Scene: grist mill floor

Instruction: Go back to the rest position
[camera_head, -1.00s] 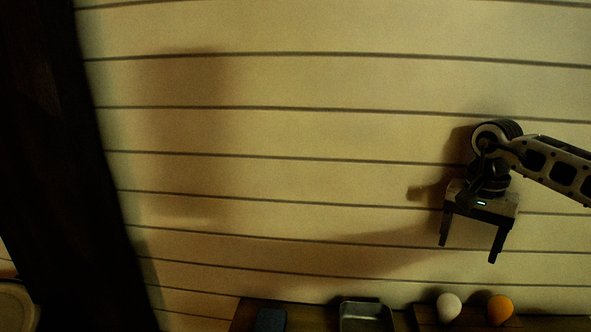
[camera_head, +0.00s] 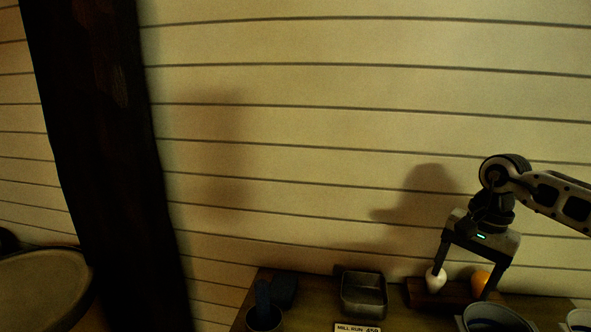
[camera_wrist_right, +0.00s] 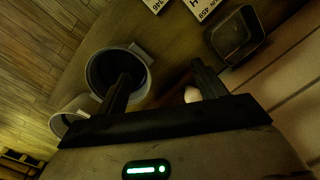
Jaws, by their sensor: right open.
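My right gripper (camera_head: 467,276) reaches in from the right in the head view, pointing down with its two fingers spread and nothing between them that I can see it hold. It hangs above the right part of the table, in front of a white egg-shaped thing (camera_head: 436,280) and an orange one (camera_head: 480,281). In the right wrist view the open fingers (camera_wrist_right: 160,85) show over the table, with part of the white thing (camera_wrist_right: 192,95) behind one finger. My left gripper is not in view.
The wooden table (camera_head: 308,310) carries a metal tray (camera_head: 364,311), a dark cup (camera_head: 263,318), a label card (camera_head: 357,328) and a bowl (camera_head: 497,318). A dark post (camera_head: 95,150) stands left, beside a round pale-rimmed thing (camera_head: 45,290). The plank wall is behind.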

